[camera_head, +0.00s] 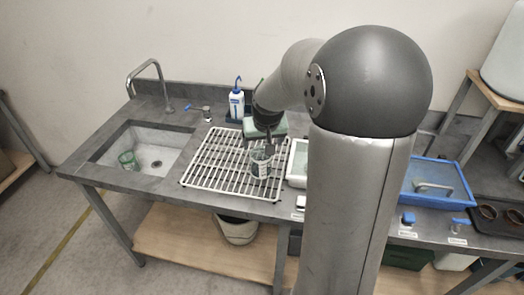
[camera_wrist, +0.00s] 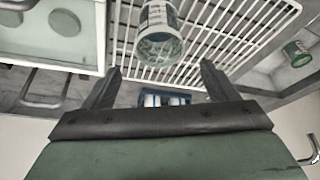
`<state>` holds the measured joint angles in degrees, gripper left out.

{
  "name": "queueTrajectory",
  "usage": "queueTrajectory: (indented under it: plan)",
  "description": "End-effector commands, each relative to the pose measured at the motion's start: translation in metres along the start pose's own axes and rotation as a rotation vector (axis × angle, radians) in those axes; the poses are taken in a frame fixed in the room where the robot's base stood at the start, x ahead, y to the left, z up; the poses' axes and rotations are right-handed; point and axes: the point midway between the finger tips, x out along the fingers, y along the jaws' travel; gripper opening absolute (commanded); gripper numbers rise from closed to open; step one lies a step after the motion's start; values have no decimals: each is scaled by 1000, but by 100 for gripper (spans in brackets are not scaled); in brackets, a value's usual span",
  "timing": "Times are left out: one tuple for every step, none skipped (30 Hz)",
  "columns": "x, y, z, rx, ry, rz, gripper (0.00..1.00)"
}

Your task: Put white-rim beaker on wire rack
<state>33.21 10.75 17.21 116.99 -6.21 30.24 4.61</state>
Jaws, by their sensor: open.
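The white-rim beaker (camera_head: 261,165), clear with a pale rim and markings, is upright over the right part of the white wire rack (camera_head: 205,177) and appears to stand on it. In the wrist view the beaker (camera_wrist: 160,32) is seen against the rack's bars (camera_wrist: 235,30), just beyond the fingertips. My gripper (camera_head: 264,146) is just above the beaker in the head view. In the wrist view my gripper (camera_wrist: 158,75) has its two fingers wide apart, with nothing held between them. The exact contact under the beaker is hard to see.
A green-tinted beaker (camera_head: 129,160) is in the sink (camera_head: 172,153) at the left. A blue-capped bottle (camera_head: 236,103) stands behind the rack. A white tray (camera_head: 297,163) is close to the rack's right side. The rack's left part is clear.

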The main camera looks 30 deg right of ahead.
Motion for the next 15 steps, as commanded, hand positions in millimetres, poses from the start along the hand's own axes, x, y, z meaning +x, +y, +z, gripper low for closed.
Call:
queueTrajectory:
  plan:
    - [-6, 0, 0, 1, 2, 1, 80]
    - [-8, 0, 0, 1, 2, 1, 80]
    - [-11, 0, 1, -1, 0, 1, 80]
    - [-14, -2, 3, -5, -3, 1, 80]
    - [-19, -6, 7, -12, -8, 2, 80]
    - [-25, -13, 17, -29, -22, 2, 80]
    - [-32, -19, 28, -45, -35, 4, 80]
    - [-40, -27, 41, -64, -51, 5, 80]
    - [-50, -37, 63, -93, -79, 6, 80]
    - [-59, -44, 82, -114, -100, 5, 80]
    - [-68, -51, 101, -134, -123, 2, 80]
    - [-78, -58, 127, -161, -153, -3, 80]
    - [-84, -62, 147, -180, -176, -9, 80]
    - [-91, -64, 165, -198, -197, -16, 80]
    - [-98, -67, 188, -218, -223, -26, 80]
